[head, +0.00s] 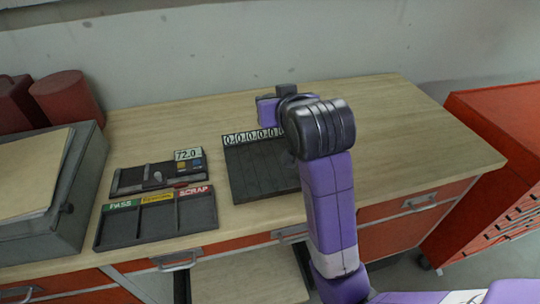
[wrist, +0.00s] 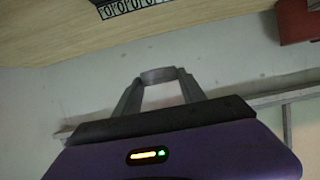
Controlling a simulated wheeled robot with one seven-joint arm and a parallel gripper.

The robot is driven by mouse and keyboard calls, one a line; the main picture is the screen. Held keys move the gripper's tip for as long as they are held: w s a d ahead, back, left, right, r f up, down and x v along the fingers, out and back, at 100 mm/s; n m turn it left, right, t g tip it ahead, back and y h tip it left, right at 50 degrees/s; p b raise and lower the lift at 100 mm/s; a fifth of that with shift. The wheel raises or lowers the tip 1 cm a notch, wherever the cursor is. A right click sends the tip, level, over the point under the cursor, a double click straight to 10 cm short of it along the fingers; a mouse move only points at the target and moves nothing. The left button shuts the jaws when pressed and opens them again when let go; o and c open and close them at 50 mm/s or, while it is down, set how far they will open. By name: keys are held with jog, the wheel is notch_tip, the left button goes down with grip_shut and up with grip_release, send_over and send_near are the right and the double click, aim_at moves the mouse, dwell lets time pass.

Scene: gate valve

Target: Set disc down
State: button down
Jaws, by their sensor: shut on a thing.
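A small grey disc (wrist: 158,75) is pinched between the fingertips of my gripper (wrist: 160,82) in the wrist view. It is held up clear of the table, with the wall behind it. In the head view my gripper is mostly hidden behind my own wrist, beyond the back of the dark slotted tray, and I cannot make out the disc there. The dark slotted tray (head: 252,178) has a row of labels reading 0 along its back edge. A three-part tray (head: 150,235) marked PASS, a yellow label and SCRAP lies at the front left.
A dark gauge (head: 130,183) with a 72.0 display lies behind the three-part tray. A grey case (head: 85,180) with a folder and red canisters (head: 68,98) stand at the left. The wooden table (head: 420,140) is clear at right. A red cabinet (head: 505,150) stands beyond.

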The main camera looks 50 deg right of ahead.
aim_at(273, 168)
notch_tip(273, 168, down, 19)
jog(key=shift+r, duration=0.1)
dwell(0.4)
jog(key=shift+b, duration=0.3)
jog(key=c, duration=0.7)
grip_release()
jog(key=shift+f, duration=0.2)
jog(key=shift+o, duration=0.2)
jog(key=shift+r, duration=0.1)
jog(key=shift+s+a+r, duration=0.1)
jog(key=b+v, duration=0.1)
jog(key=v, duration=1)
jog(key=shift+s+a+r, duration=0.1)
jog(key=shift+s+a, duration=0.15)
